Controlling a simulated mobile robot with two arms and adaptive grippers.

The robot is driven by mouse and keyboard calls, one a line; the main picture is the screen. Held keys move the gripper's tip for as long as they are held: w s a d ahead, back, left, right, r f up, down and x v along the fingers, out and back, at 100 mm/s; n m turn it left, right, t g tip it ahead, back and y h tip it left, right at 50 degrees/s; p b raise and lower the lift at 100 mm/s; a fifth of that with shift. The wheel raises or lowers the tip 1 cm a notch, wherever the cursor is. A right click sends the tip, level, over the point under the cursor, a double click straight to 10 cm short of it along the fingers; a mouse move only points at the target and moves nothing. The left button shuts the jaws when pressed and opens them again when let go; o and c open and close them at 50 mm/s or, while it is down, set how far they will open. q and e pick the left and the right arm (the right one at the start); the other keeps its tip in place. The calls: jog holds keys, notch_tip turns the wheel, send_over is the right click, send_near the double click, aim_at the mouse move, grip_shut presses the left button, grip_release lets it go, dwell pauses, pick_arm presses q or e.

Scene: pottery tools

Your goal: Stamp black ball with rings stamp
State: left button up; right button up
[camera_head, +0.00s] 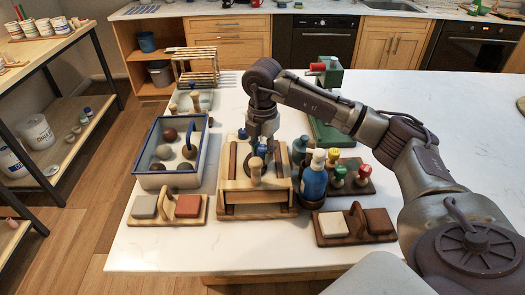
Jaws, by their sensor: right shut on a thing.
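My right gripper (262,142) points down over a wooden press-like box (258,211) in the middle of the counter. It is shut on what looks like a stamp, mostly hidden by the fingers; I cannot tell its pattern. A blue-rimmed tray (172,181) at the left holds several balls, including a very dark ball (170,135), a white one (164,152) and a brown one (189,152). I cannot tell which is the black ball. My left gripper is out of view.
A blue bottle (314,182) stands right of the box, beside stamps with green (340,171) and red (365,171) knobs. Block holders stand at front left (166,220) and front right (354,241). A wooden rack (195,66) is behind. The counter's front edge is clear.

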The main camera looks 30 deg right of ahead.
jog(key=shift+s+f, duration=0.1)
jog(key=shift+f, duration=0.1)
jog(key=shift+r+p, duration=0.65)
jog(key=shift+r, duration=0.1)
jog(key=shift+r+p, duration=1.6)
jog(key=shift+r, duration=0.75)
